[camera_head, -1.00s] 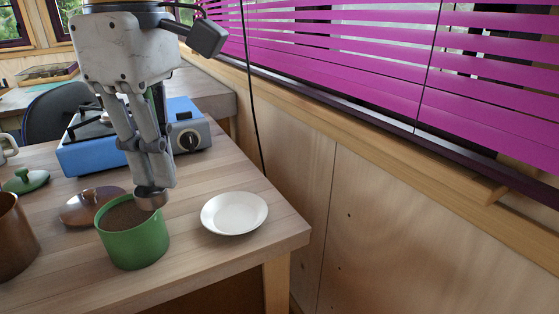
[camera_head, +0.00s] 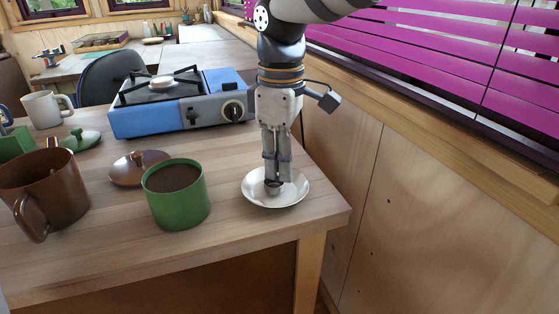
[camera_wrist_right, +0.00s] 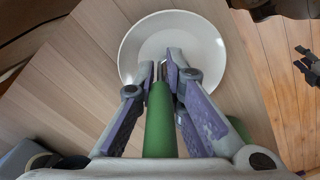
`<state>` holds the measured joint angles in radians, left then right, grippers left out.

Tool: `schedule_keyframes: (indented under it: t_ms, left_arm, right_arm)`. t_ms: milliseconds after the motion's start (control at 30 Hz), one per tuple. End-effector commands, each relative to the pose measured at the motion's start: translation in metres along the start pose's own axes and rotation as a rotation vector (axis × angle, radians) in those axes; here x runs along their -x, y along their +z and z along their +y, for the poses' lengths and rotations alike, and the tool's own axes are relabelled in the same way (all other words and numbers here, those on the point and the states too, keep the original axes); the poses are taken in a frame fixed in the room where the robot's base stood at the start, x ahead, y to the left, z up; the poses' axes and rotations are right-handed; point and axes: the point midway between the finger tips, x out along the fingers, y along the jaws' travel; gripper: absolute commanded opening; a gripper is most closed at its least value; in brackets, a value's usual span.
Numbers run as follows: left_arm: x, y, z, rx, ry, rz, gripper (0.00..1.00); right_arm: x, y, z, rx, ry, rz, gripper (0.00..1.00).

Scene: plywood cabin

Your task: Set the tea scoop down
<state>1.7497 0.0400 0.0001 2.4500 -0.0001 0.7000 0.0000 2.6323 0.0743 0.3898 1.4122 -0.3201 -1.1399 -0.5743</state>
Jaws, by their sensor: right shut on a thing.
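The tea scoop has a small metal bowl (camera_head: 272,187) and a green handle; the handle (camera_wrist_right: 160,125) shows between the fingers in the right wrist view. My right gripper (camera_head: 277,180) is shut on the scoop and points down over the white saucer (camera_head: 298,196). The saucer also shows in the wrist view (camera_wrist_right: 205,40). The scoop's bowl is low over the middle of the saucer; I cannot tell whether it touches. The fingers hide most of the handle in the head view.
A green canister (camera_head: 180,207) full of dark contents stands left of the saucer. A brown mug (camera_head: 50,190), a brown lid (camera_head: 136,172) and a green lid (camera_head: 82,140) are further left. A blue stove (camera_head: 160,117) stands behind. The table's right edge is close to the saucer.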

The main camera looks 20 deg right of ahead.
Motion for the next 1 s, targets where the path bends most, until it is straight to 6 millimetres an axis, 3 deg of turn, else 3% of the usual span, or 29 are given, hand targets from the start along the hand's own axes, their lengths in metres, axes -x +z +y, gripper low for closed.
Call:
schedule_keyframes:
  t_ms: [333,367,433,733,867,1000]
  left_arm:
    - [0.002,-0.001,0.0,0.0,0.0,0.005,0.4]
    - [0.001,-0.001,0.0,0.0,0.0,0.005,0.4]
    - [0.001,-0.001,0.0,0.0,0.0,0.004,0.4]
    - [0.001,-0.001,0.0,0.0,0.0,0.002,0.4]
    - [-0.001,0.001,0.0,0.0,0.0,-0.002,0.4]
    - [-0.004,0.003,0.0,0.0,-0.001,-0.012,0.4]
  right_arm:
    - [-0.002,0.0,0.0,-0.001,0.002,0.002,0.0]
    - [-0.002,0.0,0.0,-0.001,0.002,0.002,0.17]
    - [-0.002,0.0,0.0,-0.001,0.002,0.002,0.3]
    - [-0.001,0.0,0.0,-0.001,0.002,0.002,0.3]
    - [0.02,-0.001,0.001,-0.002,0.005,0.005,0.3]
    - [0.059,-0.001,0.001,-0.002,0.004,0.005,0.3]
